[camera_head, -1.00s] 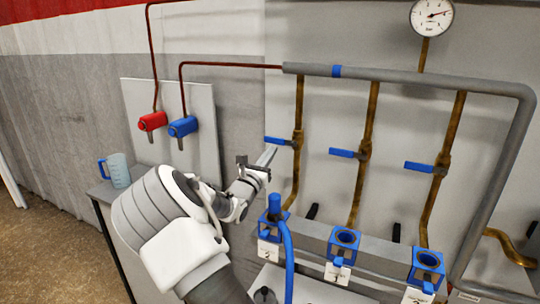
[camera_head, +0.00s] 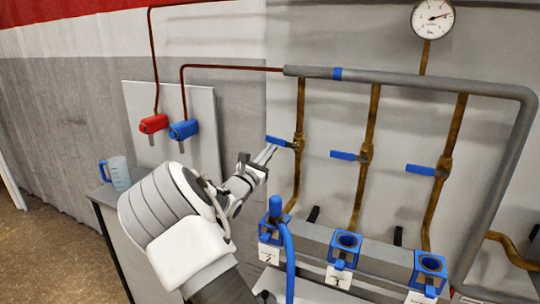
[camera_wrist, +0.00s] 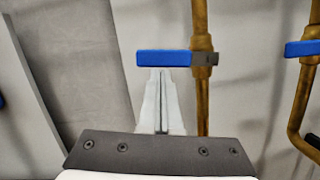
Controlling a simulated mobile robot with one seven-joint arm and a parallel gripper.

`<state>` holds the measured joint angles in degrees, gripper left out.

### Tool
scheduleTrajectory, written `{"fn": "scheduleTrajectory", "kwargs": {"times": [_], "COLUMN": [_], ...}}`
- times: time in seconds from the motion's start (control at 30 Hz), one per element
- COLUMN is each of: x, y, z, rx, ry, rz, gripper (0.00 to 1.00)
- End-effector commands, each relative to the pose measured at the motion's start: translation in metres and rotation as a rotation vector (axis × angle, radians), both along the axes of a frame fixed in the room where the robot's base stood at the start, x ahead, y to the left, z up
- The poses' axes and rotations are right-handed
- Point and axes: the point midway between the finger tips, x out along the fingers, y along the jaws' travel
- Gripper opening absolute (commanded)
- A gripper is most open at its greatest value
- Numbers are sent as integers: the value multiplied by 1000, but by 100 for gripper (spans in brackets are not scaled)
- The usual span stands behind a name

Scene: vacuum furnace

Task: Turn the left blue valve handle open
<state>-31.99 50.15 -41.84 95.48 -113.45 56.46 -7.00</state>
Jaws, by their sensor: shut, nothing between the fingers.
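The left blue valve handle (camera_head: 279,142) lies roughly level, pointing left from its valve on the left brass pipe (camera_head: 299,120). My gripper (camera_head: 271,150) is shut and empty, with its fingertips just below the handle in the head view. In the wrist view the handle (camera_wrist: 164,58) spans above the shut fingertips (camera_wrist: 161,72), which reach its lower edge. I cannot tell whether they touch it. The handle's right end joins the valve stem on the pipe.
Two more blue handles, the middle one (camera_head: 345,156) and the right one (camera_head: 420,170), sit on parallel brass pipes. Blue sockets (camera_head: 347,241) on a grey beam stand below. A blue hose (camera_head: 288,260) rises in front. Red (camera_head: 153,124) and blue (camera_head: 184,130) fittings sit on a panel at left.

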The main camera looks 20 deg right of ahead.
Motion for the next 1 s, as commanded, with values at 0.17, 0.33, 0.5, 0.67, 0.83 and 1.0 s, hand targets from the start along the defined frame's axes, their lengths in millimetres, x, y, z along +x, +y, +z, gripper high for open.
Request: {"fn": "scheduleTrajectory", "kwargs": {"times": [0.17,0.33,0.5,0.67,0.83,1.0], "x": [1,2,0,-2,-6,-10], "y": [1,1,0,-2,-6,-10], "z": [10,21,31,40,50,59], "rx": [96,211,325,433,548,660], "ry": [-101,-216,-332,-439,-554,-668], "rz": [0,0,0,0,-1,0], "gripper": [0,0,0,0,0,0]}}
